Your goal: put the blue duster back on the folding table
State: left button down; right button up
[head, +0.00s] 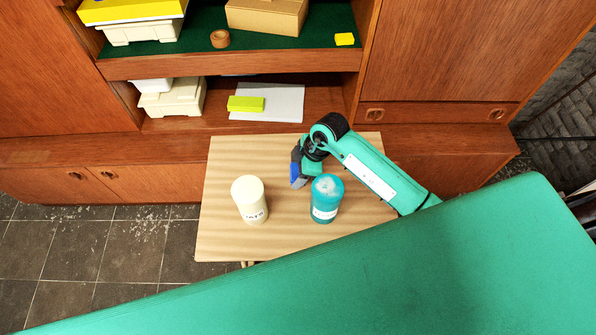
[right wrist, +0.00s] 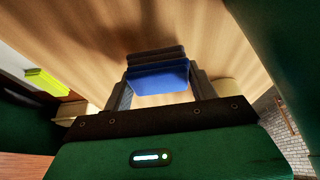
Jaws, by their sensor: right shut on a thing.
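The blue duster (head: 295,173) is over the back middle of the light wood folding table (head: 225,170), held by my right gripper (head: 302,163). In the right wrist view my right gripper (right wrist: 160,88) is shut on the duster (right wrist: 158,77), with its blue body between the fingers and a dark grey strip on the far side. The table top (right wrist: 90,40) fills much of that view. I cannot tell whether the duster touches the table. My left gripper is not in view.
A cream canister (head: 249,200) and a teal canister (head: 325,200) stand on the table, the teal one close to the gripper. Behind is a wooden wall unit (head: 240,68); its shelf holds a grey sheet and a yellow-green block (head: 245,104). The table's left part is clear.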

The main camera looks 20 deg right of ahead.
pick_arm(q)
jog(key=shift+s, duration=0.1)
pick_arm(e)
jog(key=shift+f, duration=0.6)
jog(key=shift+f, duration=0.1)
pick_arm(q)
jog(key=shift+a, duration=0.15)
pick_arm(e)
jog(key=o, duration=0.9)
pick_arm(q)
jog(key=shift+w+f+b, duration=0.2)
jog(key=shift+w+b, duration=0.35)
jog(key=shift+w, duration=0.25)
pick_arm(e)
jog(key=v, duration=1.2)
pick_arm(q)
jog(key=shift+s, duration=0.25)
